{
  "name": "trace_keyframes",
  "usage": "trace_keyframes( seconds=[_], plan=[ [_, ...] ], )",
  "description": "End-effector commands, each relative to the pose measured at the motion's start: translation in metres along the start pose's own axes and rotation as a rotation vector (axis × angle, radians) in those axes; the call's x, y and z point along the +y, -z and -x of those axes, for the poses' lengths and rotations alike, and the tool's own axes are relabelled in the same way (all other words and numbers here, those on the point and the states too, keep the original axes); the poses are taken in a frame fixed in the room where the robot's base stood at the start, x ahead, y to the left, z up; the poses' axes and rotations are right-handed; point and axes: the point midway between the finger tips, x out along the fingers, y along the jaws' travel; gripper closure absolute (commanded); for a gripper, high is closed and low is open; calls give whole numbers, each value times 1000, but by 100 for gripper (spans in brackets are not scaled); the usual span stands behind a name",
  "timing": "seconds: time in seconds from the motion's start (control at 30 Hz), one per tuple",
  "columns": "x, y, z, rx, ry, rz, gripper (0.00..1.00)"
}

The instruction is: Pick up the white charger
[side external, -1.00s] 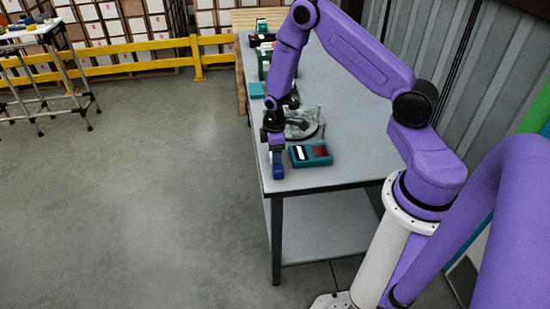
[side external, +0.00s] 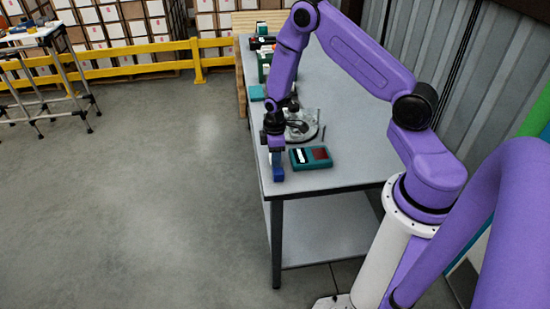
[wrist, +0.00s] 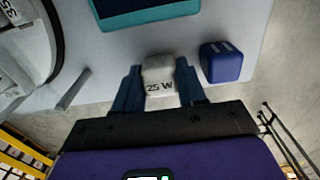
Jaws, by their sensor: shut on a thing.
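The white charger (wrist: 158,76) is a small rounded block marked "25 W", seen in the wrist view. It sits between the two blue fingers of my gripper (wrist: 160,84), which are shut on it from both sides. In the side view my gripper (side external: 277,163) points down at the near left corner of the table. The charger cannot be made out there. I cannot tell whether it still touches the table.
A blue block (wrist: 222,62) lies close to the right finger. A teal device (side external: 311,157) lies just right of my gripper. A round grey plate (side external: 301,137) and a thin grey rod (wrist: 73,89) are nearby. The table edge (side external: 330,190) is close.

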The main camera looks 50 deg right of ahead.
Motion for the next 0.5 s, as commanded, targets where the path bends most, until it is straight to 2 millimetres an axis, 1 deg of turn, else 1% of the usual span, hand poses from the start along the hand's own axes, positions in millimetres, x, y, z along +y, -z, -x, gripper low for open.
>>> trace_keyframes(
  seconds=[0.13,0.2,0.27,0.5],
  plan=[
    [0,0,16,1,-1,0,86],
    [0,0,27,2,-2,-1,86],
    [-7,-5,35,0,0,1,86],
    [-36,-23,76,1,-1,2,86]
  ],
)
